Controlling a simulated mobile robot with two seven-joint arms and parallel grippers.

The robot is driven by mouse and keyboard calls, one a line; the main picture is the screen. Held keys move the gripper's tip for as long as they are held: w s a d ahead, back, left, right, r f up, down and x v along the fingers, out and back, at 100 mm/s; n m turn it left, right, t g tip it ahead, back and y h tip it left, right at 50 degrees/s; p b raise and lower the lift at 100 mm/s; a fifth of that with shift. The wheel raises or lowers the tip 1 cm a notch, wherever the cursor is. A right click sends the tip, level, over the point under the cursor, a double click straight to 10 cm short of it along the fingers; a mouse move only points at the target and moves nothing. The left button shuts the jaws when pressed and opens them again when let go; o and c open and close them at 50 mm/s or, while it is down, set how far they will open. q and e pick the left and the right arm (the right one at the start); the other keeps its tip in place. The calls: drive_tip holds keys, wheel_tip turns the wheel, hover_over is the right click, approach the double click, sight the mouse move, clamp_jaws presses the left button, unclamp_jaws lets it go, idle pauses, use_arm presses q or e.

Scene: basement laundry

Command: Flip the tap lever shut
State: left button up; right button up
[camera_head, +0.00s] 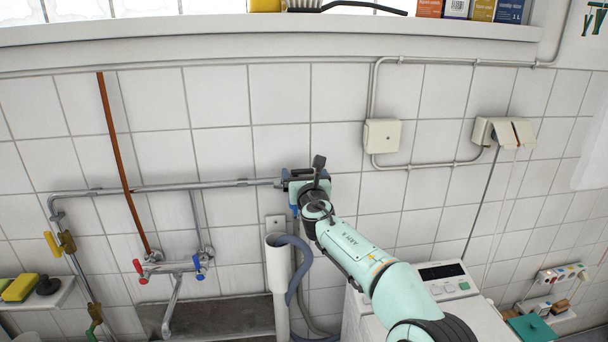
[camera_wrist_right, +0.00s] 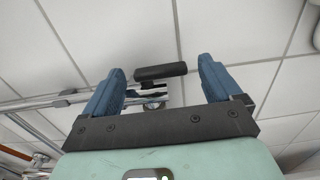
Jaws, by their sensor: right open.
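The tap lever (camera_wrist_right: 160,72) shows in the wrist view as a short black bar lying across the gap between my right gripper's blue fingertips (camera_wrist_right: 160,78). A gap shows on either side of it, so the fingers are not closed on it. Its metal valve body (camera_wrist_right: 152,95) sits just below it, on the pipe. In the head view my right gripper (camera_head: 295,190) is at the right end of the wall pipe (camera_head: 220,186) and hides most of the tap and lever. My right gripper is open. My left gripper is not in view.
A mixer tap (camera_head: 170,268) with red and blue knobs hangs over a dark trough (camera_head: 215,318). A white standpipe (camera_head: 278,285) with a grey hose (camera_head: 297,262) stands below my right gripper. A white machine (camera_head: 470,310) is at lower right. A shelf (camera_head: 250,27) runs above.

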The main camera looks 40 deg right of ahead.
drive_tip(key=c, duration=1.1)
drive_tip(key=shift+o, duration=0.2)
drive_tip(key=shift+a+r+m+g+h+p, duration=0.15)
drive_tip(key=shift+a+m+g+h+p, duration=0.25)
drive_tip(key=shift+m+g+h, duration=0.4)
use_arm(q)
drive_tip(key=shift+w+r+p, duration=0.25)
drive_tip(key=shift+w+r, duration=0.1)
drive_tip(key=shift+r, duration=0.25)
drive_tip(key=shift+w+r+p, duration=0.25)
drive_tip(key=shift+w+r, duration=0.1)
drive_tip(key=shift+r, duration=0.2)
use_arm(e)
drive_tip(key=shift+a+m+g+h, duration=0.1)
drive_tip(key=shift+m+g+h, duration=0.55)
drive_tip(key=shift+h, duration=0.45)
drive_tip(key=o, duration=1.1)
drive_tip(key=shift+c, duration=0.2)
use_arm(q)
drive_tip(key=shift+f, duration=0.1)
